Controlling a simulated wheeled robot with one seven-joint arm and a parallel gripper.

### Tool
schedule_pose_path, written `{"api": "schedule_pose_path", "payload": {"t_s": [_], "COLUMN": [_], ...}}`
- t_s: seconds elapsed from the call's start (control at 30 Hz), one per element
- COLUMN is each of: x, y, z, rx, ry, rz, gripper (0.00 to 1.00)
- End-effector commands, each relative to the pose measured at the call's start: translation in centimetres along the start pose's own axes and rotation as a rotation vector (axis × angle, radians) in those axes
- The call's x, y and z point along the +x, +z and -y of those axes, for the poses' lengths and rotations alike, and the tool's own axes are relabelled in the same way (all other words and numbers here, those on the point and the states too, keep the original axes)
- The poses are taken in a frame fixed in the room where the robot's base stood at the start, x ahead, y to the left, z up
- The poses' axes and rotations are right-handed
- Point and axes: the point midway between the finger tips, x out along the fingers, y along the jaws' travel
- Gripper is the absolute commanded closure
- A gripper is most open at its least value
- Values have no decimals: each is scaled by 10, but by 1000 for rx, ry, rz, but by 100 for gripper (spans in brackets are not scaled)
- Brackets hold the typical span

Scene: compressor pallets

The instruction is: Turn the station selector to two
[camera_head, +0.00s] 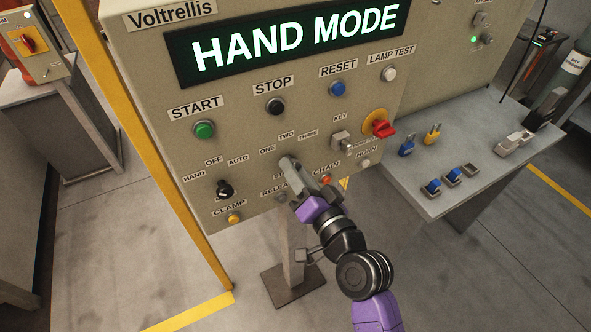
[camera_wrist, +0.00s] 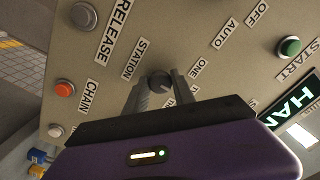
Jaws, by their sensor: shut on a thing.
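The station selector (camera_wrist: 159,80) is a small dark round knob on the beige control panel (camera_head: 150,65), between the STATION and ONE labels in the wrist view. My gripper (camera_wrist: 158,88) has one finger on each side of the knob and is shut on it. In the head view my gripper (camera_head: 293,170) reaches up to the panel just below the ONE, TWO (camera_head: 286,135) and THREE labels and hides the knob. Which label the knob points to cannot be made out.
Push buttons lie above and below. A grey table (camera_head: 420,186) with padlocks stands at right. The display (camera_head: 290,38) reads HAND MODE.

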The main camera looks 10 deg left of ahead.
Motion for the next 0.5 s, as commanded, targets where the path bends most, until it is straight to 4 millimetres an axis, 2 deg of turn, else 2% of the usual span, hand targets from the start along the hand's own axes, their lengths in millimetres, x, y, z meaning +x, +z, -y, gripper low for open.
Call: {"api": "schedule_pose_path", "payload": {"t_s": [0.03, 0.1, 0.13, 0.5], "x": [0, 0, 0, -5], "y": [-1, -1, -1, 0], "z": [-1, -1, -1, -1], "rx": [0, -1, -1, -1], "ry": [1, 1, 1, 1], "rz": [-2, -2, -2, -1], "gripper": [66, 52, 49, 49]}}
